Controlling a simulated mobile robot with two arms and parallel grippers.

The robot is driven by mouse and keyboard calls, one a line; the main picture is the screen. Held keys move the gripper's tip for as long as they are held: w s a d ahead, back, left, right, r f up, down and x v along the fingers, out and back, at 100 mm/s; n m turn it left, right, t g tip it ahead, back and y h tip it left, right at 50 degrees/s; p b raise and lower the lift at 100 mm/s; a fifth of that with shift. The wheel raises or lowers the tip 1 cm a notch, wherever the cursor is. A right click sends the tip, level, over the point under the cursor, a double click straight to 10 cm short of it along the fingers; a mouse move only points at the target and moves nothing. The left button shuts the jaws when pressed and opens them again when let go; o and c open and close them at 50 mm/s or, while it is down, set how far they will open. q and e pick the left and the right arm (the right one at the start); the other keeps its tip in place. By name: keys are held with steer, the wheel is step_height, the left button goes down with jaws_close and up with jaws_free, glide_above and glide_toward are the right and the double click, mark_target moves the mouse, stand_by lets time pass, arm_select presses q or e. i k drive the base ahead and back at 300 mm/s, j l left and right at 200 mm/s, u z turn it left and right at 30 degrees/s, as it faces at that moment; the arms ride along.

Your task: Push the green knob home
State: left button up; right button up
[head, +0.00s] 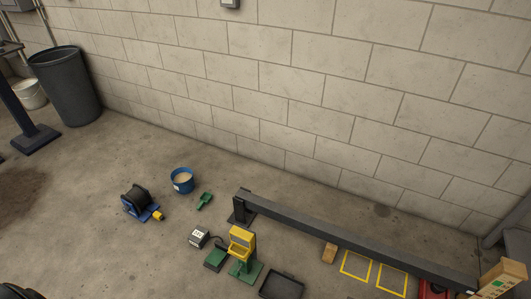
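I cannot make out a green knob for certain in the head view. A yellow device (242,241) stands on a green base (246,271) near the bottom middle; whether it carries a knob is too small to tell. A tan box (503,283) with small green marks on its face is cut off at the bottom right corner. Neither of my grippers is in view.
A long dark beam (350,240) runs along the wall to the right. A blue bucket (182,181), a green scoop (205,201), a cable reel (139,202) and a dark tray (281,286) lie on the floor. A tall grey bin (66,86) stands back left.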

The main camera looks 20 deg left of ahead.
mark_target(237, 274)
steer(key=u, duration=0.9)
